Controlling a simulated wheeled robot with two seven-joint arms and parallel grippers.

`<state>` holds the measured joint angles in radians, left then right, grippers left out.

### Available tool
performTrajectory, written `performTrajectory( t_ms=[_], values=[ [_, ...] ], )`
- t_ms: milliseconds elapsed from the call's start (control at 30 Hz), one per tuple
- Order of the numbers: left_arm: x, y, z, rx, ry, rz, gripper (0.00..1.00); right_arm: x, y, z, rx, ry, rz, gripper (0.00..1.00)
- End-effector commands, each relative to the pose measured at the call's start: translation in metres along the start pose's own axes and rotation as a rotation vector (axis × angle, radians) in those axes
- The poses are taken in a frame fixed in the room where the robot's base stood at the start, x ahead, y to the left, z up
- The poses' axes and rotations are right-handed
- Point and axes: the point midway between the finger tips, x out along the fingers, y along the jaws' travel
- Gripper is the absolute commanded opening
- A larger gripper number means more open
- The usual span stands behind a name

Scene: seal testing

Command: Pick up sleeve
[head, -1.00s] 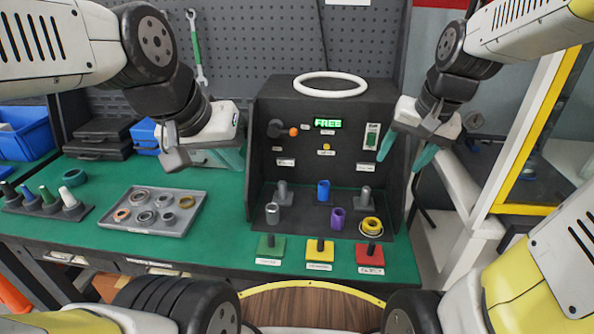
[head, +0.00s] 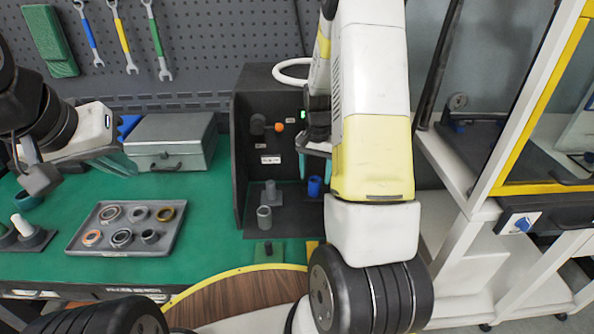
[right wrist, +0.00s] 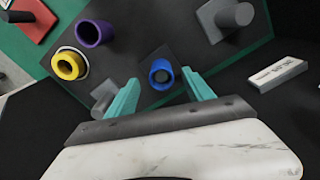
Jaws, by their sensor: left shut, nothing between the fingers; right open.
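A blue sleeve (head: 314,187) stands on the floor of the black test station (head: 240,150). In the right wrist view the blue sleeve (right wrist: 161,73) sits around a grey post, in line with the gap between my right fingertips. My right gripper (right wrist: 160,77) is open; I cannot tell whether the fingers touch the sleeve. In the head view my right arm hides most of that gripper. A purple sleeve (right wrist: 95,33), a yellow sleeve (right wrist: 68,66) and a grey sleeve (head: 264,217) stand nearby. My left gripper (head: 127,166) is shut and empty above the bench's left side.
A grey tray (head: 72,243) with several rings lies on the green bench. A grey case (head: 172,142) stands behind it. A grey post (right wrist: 230,17) and a white label block (right wrist: 280,73) are close to my right gripper. A white shelf frame (head: 455,170) stands at the right.

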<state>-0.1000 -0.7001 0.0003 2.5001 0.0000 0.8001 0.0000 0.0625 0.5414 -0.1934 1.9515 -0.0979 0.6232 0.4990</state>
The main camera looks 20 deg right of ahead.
Motion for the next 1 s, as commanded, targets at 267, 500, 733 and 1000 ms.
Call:
performTrajectory(
  t_ms=[267, 500, 733, 1000],
  values=[
    [0.000, 0.000, 0.000, 0.000, 0.000, 0.000, 0.00, 0.039, -0.003, -0.003, 0.000, -0.002, 0.001, 0.60],
    [0.000, 0.000, 0.000, 0.000, 0.000, 0.000, 0.00, 0.044, -0.003, -0.004, 0.000, 0.000, -0.001, 0.60],
    [0.000, 0.000, 0.000, 0.000, 0.000, 0.000, 0.00, 0.044, -0.003, -0.004, -0.001, 0.000, -0.001, 0.29],
    [0.000, 0.000, 0.000, 0.000, 0.000, 0.000, 0.00, 0.044, -0.003, -0.004, -0.001, 0.001, -0.001, 0.00]
  ],
)
